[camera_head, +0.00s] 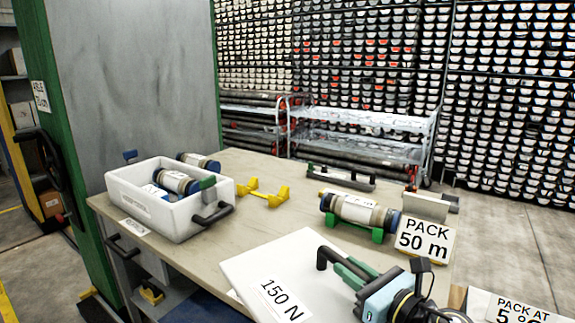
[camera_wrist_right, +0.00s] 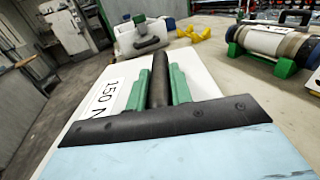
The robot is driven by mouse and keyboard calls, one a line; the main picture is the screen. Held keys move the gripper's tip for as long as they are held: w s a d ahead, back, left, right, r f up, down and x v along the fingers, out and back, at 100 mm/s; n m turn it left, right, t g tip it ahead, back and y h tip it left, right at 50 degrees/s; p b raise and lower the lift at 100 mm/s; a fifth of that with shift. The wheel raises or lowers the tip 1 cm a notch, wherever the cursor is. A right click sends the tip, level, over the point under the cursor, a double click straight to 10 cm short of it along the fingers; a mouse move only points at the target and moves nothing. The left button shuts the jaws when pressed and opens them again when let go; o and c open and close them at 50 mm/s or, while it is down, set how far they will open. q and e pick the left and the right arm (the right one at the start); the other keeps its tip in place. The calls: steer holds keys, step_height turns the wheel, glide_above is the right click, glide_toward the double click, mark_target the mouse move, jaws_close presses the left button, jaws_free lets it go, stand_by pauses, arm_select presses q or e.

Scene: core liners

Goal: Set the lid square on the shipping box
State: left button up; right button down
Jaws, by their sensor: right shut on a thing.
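The white shipping box (camera_head: 150,215) stands open on the left of the table, with liners (camera_head: 178,182) inside. It also shows at the top of the right wrist view (camera_wrist_right: 128,42). The lid (camera_head: 265,262) is a flat white panel labelled 150 N, at the table's near side, well apart from the box. My right gripper (camera_head: 345,268) is shut on the lid's black handle; in the right wrist view its green fingers (camera_wrist_right: 159,85) lie on either side of the handle. Whether the lid touches the table cannot be told. My left gripper is not in view.
A liner in a green cradle (camera_head: 345,228) and a PACK 50 m sign (camera_head: 424,239) stand right of the lid. Yellow cradles (camera_head: 262,194) and a black-handled bar (camera_head: 340,178) lie farther back.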

steer(key=s+d+f+m+t+h, duration=0.1)
steer(key=s+d+m+h, duration=0.1)
steer(key=s+h, duration=0.1)
steer(key=s+d+f+m+t+h, duration=0.1)
steer(key=s+d+f+m+h, duration=0.1)
steer(key=s+d+h, duration=0.1)
steer(key=s+d+f+m+t+h, duration=0.1)
steer(key=s+d+f+m+h, duration=0.1)
steer(key=s+d+m+h, duration=0.1)
steer(key=shift+s+h, duration=0.2)
steer(key=shift+h, duration=0.5)
steer(key=shift+r, duration=0.1)
